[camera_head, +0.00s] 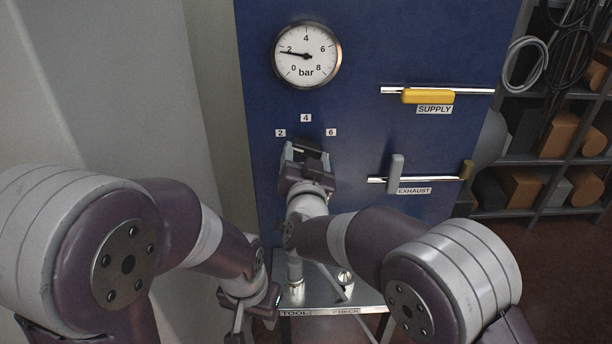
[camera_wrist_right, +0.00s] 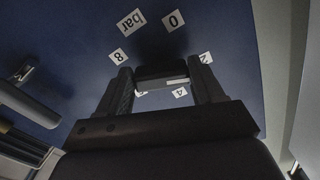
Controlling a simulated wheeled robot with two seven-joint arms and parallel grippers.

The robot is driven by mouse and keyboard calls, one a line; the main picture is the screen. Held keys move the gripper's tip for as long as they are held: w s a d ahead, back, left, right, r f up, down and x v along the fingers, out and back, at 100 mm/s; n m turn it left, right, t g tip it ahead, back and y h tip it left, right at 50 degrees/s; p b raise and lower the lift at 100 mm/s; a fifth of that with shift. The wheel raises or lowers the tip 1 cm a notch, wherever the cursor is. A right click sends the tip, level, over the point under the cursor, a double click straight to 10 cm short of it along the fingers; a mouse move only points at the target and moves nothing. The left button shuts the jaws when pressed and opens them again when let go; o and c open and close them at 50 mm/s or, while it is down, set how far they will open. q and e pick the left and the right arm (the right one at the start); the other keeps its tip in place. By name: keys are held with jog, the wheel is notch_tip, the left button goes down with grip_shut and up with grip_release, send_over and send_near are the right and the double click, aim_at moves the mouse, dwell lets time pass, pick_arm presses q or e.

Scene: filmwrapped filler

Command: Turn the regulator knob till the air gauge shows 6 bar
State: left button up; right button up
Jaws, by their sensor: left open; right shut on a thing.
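The round air gauge (camera_head: 307,72) is at the top of the blue panel (camera_head: 370,40); its needle points left, at about the 2 mark. Below it, labels 2, 4 and 6 surround the regulator knob. My right gripper (camera_head: 306,156) is at the panel, shut on the knob, which it mostly hides in the head view. In the right wrist view the dark knob (camera_wrist_right: 160,72) sits between the two fingers of my right gripper (camera_wrist_right: 162,85). My left gripper (camera_head: 250,298) is open and empty, low, by the left end of the tool shelf.
A metal tool shelf (camera_head: 325,303) with small items stands below. Storage racks (camera_head: 548,160) are at right; a pale wall is at left.

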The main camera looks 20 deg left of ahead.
jog(key=m+b, duration=1.5)
jog(key=shift+s+a+r+m, duration=0.1)
jog(key=shift+a+r+m, duration=0.1)
jog(key=shift+a+m, duration=0.1)
jog(key=m+b, duration=0.3)
jog(key=m, duration=0.1)
jog(key=shift+d+r, duration=0.1)
jog(key=m+b, duration=0.2)
jog(key=m, duration=0.3)
jog(key=shift+d, duration=0.1)
jog(key=m+b, duration=0.3)
jog(key=m, duration=0.2)
jog(key=shift+d+r, duration=0.1)
jog(key=shift+d, duration=0.05)
jog(key=shift+w+d+m+b, duration=0.15)
jog(key=shift+m+b, duration=0.9)
jog(key=shift+m, duration=1.35)
